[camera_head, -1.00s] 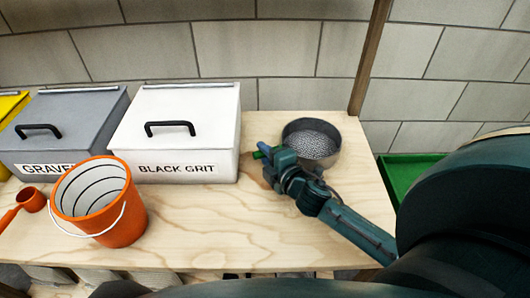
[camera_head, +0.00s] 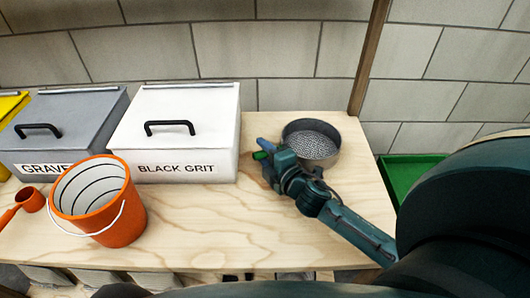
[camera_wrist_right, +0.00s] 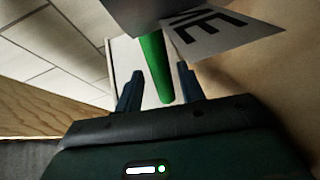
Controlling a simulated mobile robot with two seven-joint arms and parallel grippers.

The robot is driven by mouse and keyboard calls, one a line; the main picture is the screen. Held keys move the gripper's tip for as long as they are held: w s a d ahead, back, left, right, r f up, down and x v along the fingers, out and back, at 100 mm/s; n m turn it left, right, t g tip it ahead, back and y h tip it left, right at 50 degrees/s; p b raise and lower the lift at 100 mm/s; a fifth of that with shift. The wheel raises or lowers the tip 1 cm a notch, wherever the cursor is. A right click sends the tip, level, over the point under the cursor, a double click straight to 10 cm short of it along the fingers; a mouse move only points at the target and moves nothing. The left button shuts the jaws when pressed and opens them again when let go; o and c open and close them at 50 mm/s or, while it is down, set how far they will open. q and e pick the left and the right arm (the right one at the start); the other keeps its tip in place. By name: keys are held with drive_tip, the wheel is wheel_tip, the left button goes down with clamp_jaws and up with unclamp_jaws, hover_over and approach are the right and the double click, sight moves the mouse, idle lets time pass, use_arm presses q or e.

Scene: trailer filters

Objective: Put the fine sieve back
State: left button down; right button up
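A round grey sieve (camera_head: 311,140) with a speckled mesh stands at the right end of the wooden bench in the head view. My right gripper (camera_head: 263,152) is at its front left. A green handle (camera_head: 260,155) shows at the fingers. In the right wrist view the green handle (camera_wrist_right: 155,68) lies between my two fingers, with a gap on each side, so the gripper is open. A grey surface (camera_wrist_right: 150,14) and a white label (camera_wrist_right: 215,33) with part of a word show at the top there. My left gripper is not in view.
A white "BLACK GRIT" bin (camera_head: 188,130) and a grey gravel bin (camera_head: 65,130) stand at the back of the bench (camera_head: 210,235). An orange bucket (camera_head: 122,215) and an orange scoop (camera_head: 31,200) are at the left. A green tray (camera_head: 408,172) lies beyond the right edge.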

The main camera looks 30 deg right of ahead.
drive_tip(key=shift+o, duration=0.3)
drive_tip(key=shift+s+a+f, duration=0.15)
drive_tip(key=shift+s+f, duration=0.05)
drive_tip(key=shift+f, duration=0.65)
drive_tip(key=s+r, duration=0.1)
drive_tip(key=s, duration=0.2)
drive_tip(key=s+r, duration=0.1)
drive_tip(key=s, duration=0.3)
drive_tip(key=s+r, duration=0.1)
drive_tip(key=s, duration=0.3)
drive_tip(key=shift+s+d, duration=0.2)
drive_tip(key=shift+d, duration=0.2)
drive_tip(key=shift+s+r, duration=0.4)
drive_tip(key=shift+s, duration=0.2)
